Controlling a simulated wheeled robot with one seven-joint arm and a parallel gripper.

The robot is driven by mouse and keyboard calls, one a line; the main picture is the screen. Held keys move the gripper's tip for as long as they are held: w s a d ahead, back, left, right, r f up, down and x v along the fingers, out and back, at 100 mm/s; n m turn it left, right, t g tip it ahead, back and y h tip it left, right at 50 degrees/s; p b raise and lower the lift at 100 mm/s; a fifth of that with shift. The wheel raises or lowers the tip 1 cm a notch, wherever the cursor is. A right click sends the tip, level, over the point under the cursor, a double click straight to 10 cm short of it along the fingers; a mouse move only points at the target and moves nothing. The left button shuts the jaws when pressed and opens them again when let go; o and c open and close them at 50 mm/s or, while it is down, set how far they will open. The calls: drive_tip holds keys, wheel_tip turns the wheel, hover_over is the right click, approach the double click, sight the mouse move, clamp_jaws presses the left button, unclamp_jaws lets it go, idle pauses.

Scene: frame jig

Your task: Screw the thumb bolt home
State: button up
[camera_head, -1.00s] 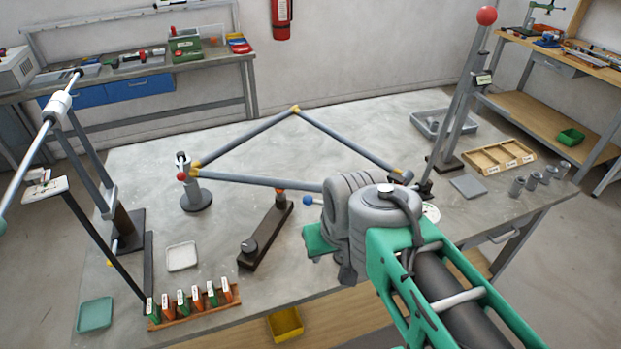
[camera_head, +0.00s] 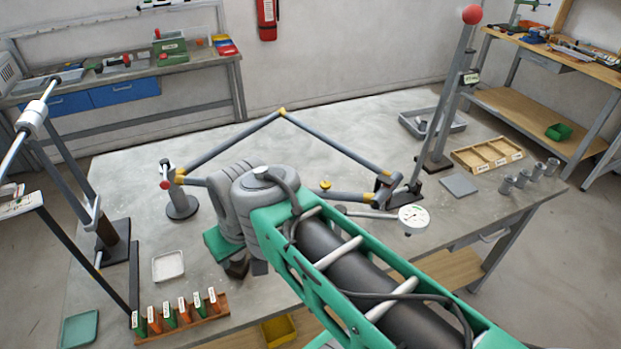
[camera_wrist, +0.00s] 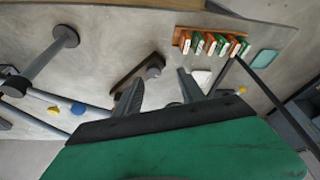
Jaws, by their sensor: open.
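A dark bar (camera_wrist: 131,76) lies on the bench, with a round grey knob (camera_wrist: 154,71) at one end. I cannot tell for sure whether this knob is the thumb bolt. My gripper (camera_wrist: 157,86) is open, its two grey fingers apart and nothing seen held between them. In the wrist view the knob appears just beyond the gap between the fingertips. In the head view my wrist and arm hide the bar and knob, and only part of the gripper (camera_head: 238,267) shows. A grey tube frame (camera_head: 228,145) with yellow joints stands behind my wrist.
A rack of labelled orange and green pieces (camera_head: 182,322) and a pale tray (camera_head: 168,266) lie left of my gripper. A clamp post (camera_head: 182,206) stands behind. A white dial (camera_head: 413,217) is to the right. The bench's back middle is clear.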

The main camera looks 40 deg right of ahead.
drive_tip(key=w+d+r+n, duration=0.1)
drive_tip(key=w+d+r, duration=0.2)
drive_tip(key=w+d, duration=0.35)
drive_tip(key=n+y, duration=0.2)
drive_tip(key=n, duration=0.2)
approach(326, 184)
drive_tip(key=x, duration=0.7)
drive_tip(key=shift+w+f, duration=0.1)
drive_tip(key=shift+f, duration=0.2)
drive_tip(key=shift+c, duration=0.2)
clamp_jaws()
